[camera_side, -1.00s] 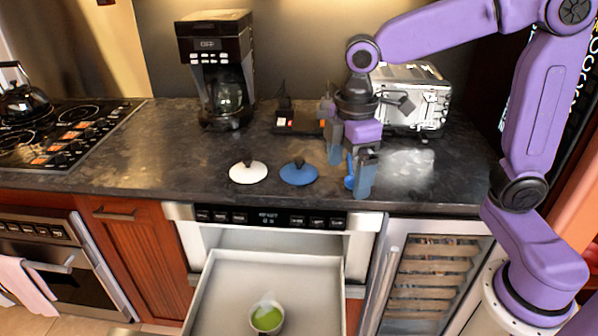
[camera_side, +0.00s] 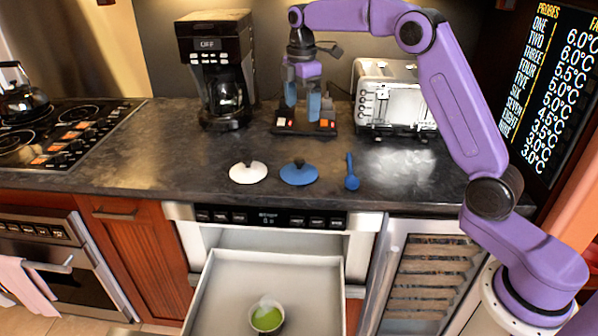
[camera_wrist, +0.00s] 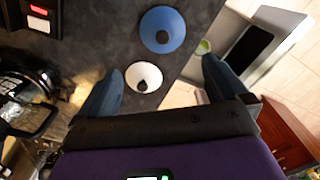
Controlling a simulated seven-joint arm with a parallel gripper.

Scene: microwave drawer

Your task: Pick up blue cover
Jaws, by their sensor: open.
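The blue cover (camera_side: 298,174) is a round lid with a dark knob, lying on the dark counter near its front edge. It also shows in the wrist view (camera_wrist: 162,30), beyond my fingertips. My gripper (camera_side: 302,108) is open and empty, with its fingers pointing down above the back of the counter, behind and above the blue cover. In the wrist view its two blue fingers (camera_wrist: 158,84) are spread wide, with the white cover in the gap between them.
A white cover (camera_side: 248,172) lies left of the blue one, and a blue spoon (camera_side: 351,173) lies right. A coffee maker (camera_side: 216,75), a switch box (camera_side: 304,121) and a toaster (camera_side: 392,97) stand behind. The drawer (camera_side: 222,290) below is open, holding a green-filled cup (camera_side: 267,316).

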